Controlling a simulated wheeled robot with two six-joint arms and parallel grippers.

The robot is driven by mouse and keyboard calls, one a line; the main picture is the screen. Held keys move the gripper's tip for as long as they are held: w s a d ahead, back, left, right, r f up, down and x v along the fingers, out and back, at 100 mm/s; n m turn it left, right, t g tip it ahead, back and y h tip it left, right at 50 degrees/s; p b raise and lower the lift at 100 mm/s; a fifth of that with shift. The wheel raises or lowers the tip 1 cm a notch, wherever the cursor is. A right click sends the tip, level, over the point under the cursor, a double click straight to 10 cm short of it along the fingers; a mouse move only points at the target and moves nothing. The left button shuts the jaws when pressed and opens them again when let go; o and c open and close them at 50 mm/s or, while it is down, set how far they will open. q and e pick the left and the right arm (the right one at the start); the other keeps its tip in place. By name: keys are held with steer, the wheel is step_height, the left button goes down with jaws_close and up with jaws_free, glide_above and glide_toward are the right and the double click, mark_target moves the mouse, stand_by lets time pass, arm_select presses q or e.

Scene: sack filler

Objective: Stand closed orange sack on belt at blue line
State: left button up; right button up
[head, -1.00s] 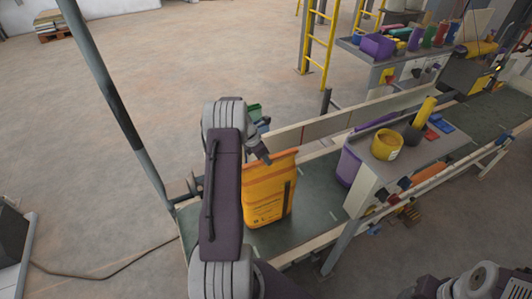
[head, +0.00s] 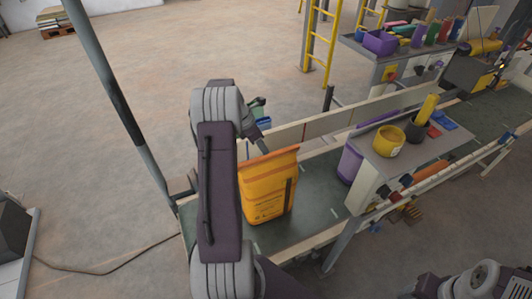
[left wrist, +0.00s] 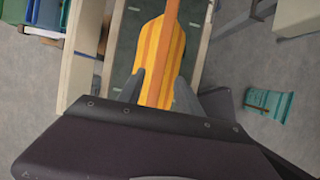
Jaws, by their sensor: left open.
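The orange sack (head: 268,188) stands upright on the dark green belt (head: 318,190), its top folded to a narrow edge. In the left wrist view the sack (left wrist: 160,50) is seen from above, with its top strip running between my fingers. My left gripper (head: 263,147) is open just above the sack's top; its fingers (left wrist: 158,86) show on either side of the sack with gaps. My arm covers the belt left of the sack. I cannot make out a blue line on the belt. My right gripper is not in view.
A side table (head: 408,150) with a yellow tub (head: 390,141) stands right of the sack, with a purple sack (head: 351,163) beside it. A pale guard rail (head: 340,118) runs along the belt's far side. A grey post (head: 118,100) rises at left.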

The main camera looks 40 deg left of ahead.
arm_select(q)
steer(key=d+v, duration=0.1)
steer(key=v, duration=0.4)
steer(key=s+d+f+m+g, duration=0.1)
steer(key=s+d+m, duration=0.2)
steer(key=d+m, duration=0.5)
steer(key=s+d+f+m+g, duration=0.1)
steer(key=s+d+m, duration=0.1)
steer(key=d+m, duration=0.6)
steer(key=s+d+f+m+y, duration=0.1)
steer(key=s+d+f+m, duration=0.1)
steer(key=s+d+m, duration=0.8)
steer(key=s+m, duration=0.2)
steer(key=m, duration=0.2)
steer(key=shift+g+y, duration=0.4)
steer(key=shift+d, duration=0.1)
